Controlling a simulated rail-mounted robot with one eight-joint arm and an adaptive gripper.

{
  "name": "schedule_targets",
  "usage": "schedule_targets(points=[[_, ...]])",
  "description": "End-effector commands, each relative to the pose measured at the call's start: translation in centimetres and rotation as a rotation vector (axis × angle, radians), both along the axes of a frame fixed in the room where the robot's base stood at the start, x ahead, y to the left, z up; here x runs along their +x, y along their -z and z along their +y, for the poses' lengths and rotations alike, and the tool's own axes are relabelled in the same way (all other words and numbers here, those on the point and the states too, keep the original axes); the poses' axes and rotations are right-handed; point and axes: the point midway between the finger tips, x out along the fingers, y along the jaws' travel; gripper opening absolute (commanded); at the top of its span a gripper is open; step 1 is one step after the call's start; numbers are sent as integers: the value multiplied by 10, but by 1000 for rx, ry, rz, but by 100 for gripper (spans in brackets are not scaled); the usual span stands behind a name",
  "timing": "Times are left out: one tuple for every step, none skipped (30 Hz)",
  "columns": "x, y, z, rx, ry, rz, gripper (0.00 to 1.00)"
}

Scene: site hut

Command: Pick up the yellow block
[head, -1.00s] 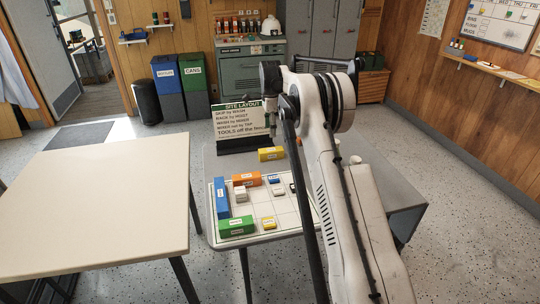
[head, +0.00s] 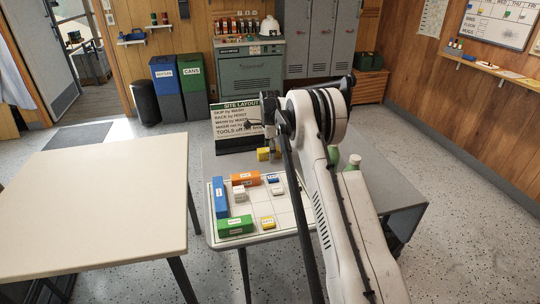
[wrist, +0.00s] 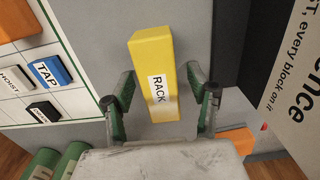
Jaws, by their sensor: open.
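The yellow block (wrist: 152,50), a long bar labelled RACK, lies on the grey table in the wrist view. It also shows in the head view (head: 263,154), partly hidden by my gripper, in front of the site layout sign. My gripper (wrist: 160,76) is open, with one finger on each side of the block's near part. Gaps show between the fingers and the block, and nothing is held. In the head view my gripper (head: 272,142) is above the block. A smaller yellow block (head: 268,223) sits on the white grid board.
The grid board (head: 287,220) holds blue, orange, green and white blocks. The site layout sign (head: 236,113) stands close behind the yellow block, and its edge shows in the wrist view (wrist: 296,85). The cream table (head: 95,205) is bare.

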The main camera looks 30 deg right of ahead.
Motion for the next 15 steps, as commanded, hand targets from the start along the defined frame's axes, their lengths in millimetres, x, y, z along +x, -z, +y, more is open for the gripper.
schedule_targets(points=[[0,2,0,0,0,0,54],[0,2,0,0,0,0,54],[0,2,0,0,0,0,54],[0,2,0,0,0,0,54],[0,2,0,0,0,0,54],[0,2,0,0,0,0,54],[0,2,0,0,0,0,51],[0,2,0,0,0,0,47],[0,2,0,0,0,0,42],[0,2,0,0,0,0,38],[0,2,0,0,0,0,34],[0,2,0,0,0,0,29],[0,2,0,0,0,0,25],[0,2,0,0,0,0,21],[0,1,0,0,0,0,15]])
